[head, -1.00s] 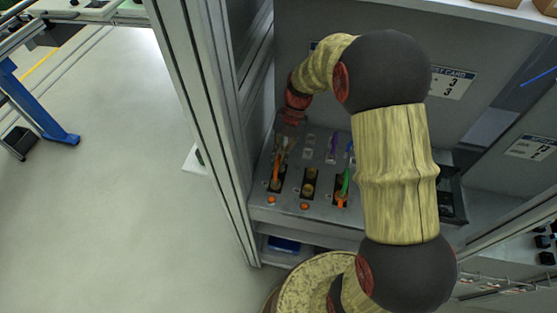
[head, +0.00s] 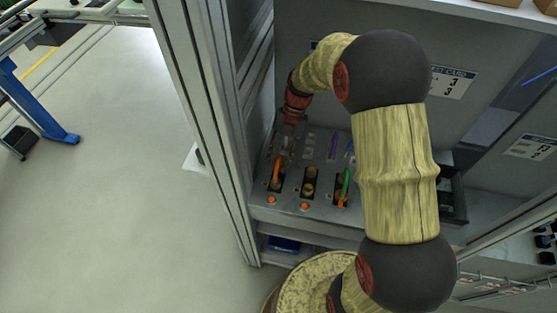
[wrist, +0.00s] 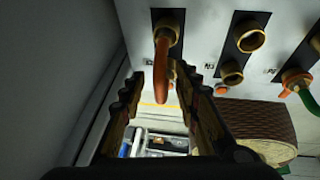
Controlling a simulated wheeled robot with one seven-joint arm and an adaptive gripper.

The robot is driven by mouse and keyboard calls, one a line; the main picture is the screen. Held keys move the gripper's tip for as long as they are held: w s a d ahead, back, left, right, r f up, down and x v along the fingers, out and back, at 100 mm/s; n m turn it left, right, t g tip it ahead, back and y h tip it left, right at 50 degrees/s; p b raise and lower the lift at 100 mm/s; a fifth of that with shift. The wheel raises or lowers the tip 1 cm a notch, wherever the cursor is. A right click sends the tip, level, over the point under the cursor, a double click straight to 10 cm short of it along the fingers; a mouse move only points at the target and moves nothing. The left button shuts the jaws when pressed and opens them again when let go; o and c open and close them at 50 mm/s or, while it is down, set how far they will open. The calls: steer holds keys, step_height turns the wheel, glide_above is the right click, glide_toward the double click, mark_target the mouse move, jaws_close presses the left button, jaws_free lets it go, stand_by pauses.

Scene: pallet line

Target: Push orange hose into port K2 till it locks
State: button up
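The orange hose (head: 277,168) stands at the leftmost black port plate (head: 273,186) of the grey panel. In the wrist view the hose (wrist: 161,72) meets the upper brass port (wrist: 168,24) of that plate and hangs down from it. How deep it sits, and whether it is locked, I cannot tell.
The middle plate has two empty brass ports (wrist: 245,38). A green hose (head: 346,181) sits at the right plate. Orange round buttons (head: 304,206) line the panel's front edge. A grey frame post (head: 215,120) stands close on the left. Open floor lies beyond it.

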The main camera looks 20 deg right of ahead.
steer(key=v, duration=1.2)
steer(key=shift+f, duration=0.1)
steer(key=s+a+r+m+t+h, duration=0.1)
steer(key=s+r+m+t, duration=0.1)
steer(key=s+m, duration=0.5)
steer(key=s+a+r+m+t+h+b, duration=0.1)
steer(key=s+r+m, duration=0.4)
steer(key=m, duration=0.7)
steer(key=s+a+r+m+t+h, duration=0.2)
steer(key=s+r+m+t, duration=0.2)
steer(key=s+m, duration=0.5)
steer(key=shift+s+a+r+m+t, duration=0.2)
steer(key=shift+s+a+m+t, duration=0.1)
steer(key=shift+m+t, duration=0.35)
